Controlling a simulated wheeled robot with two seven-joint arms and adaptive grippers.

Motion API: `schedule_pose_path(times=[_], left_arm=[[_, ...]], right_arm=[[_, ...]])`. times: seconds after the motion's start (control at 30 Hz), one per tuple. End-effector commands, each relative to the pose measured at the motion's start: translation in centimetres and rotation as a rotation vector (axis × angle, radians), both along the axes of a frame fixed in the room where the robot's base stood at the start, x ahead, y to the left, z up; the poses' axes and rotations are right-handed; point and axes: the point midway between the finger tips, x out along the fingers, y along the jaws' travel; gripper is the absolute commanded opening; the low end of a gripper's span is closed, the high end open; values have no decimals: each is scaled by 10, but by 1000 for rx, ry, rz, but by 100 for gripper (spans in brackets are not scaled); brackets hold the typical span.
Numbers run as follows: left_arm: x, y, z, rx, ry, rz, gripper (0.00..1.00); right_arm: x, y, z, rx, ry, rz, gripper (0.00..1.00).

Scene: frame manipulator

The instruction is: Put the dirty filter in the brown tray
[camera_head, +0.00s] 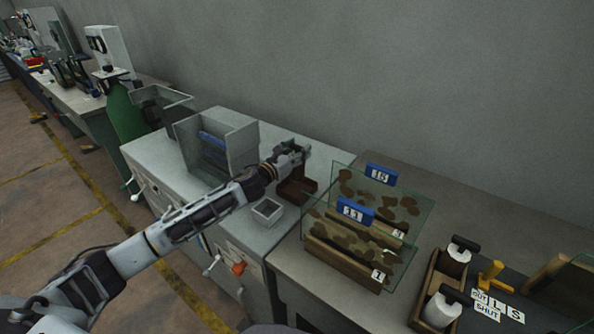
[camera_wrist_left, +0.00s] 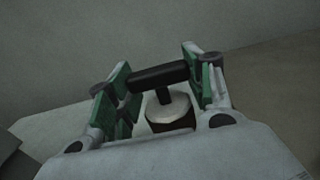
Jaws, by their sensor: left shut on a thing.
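My left gripper (camera_head: 291,156) is at the brown tray (camera_head: 299,191), which lies open on the grey cabinet top. In the left wrist view its green-padded fingers are on either side of a black T-shaped handle, and it is shut on the filter (camera_wrist_left: 168,108). The filter has a pale round top below the handle. In the head view the gripper hides the filter. Whether the filter touches the tray floor cannot be told. My right gripper is not in view.
A pale square tray (camera_head: 267,211) stands beside the brown tray. A grey open housing (camera_head: 215,143) stands to the left. Glass panels with blue tags (camera_head: 355,210) stand to the right. A wooden box (camera_head: 422,306) holds two white filters with black handles.

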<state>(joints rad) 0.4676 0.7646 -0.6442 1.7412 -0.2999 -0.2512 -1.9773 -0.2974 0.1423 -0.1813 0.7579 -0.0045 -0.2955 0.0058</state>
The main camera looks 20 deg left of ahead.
Motion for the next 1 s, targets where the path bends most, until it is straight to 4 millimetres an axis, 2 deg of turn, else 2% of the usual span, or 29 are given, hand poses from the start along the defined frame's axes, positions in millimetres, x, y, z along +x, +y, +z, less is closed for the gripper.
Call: schedule_pose_path(times=[0.03, 0.2, 0.4, 0.67, 0.83, 1.0], left_arm=[[0, 0, -9, -1, 3, 0, 13], [0, 0, -25, -1, 0, 0, 13], [0, 0, -28, 1, -1, -1, 13], [0, 0, -29, 0, -1, -1, 13], [0, 0, -42, -2, 2, 1, 13], [0, 0, -59, -1, 1, 0, 13]], right_arm=[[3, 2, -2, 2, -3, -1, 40], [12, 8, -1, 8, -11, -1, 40], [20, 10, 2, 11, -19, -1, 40], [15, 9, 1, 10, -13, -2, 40], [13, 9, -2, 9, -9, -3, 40], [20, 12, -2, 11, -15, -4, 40]])
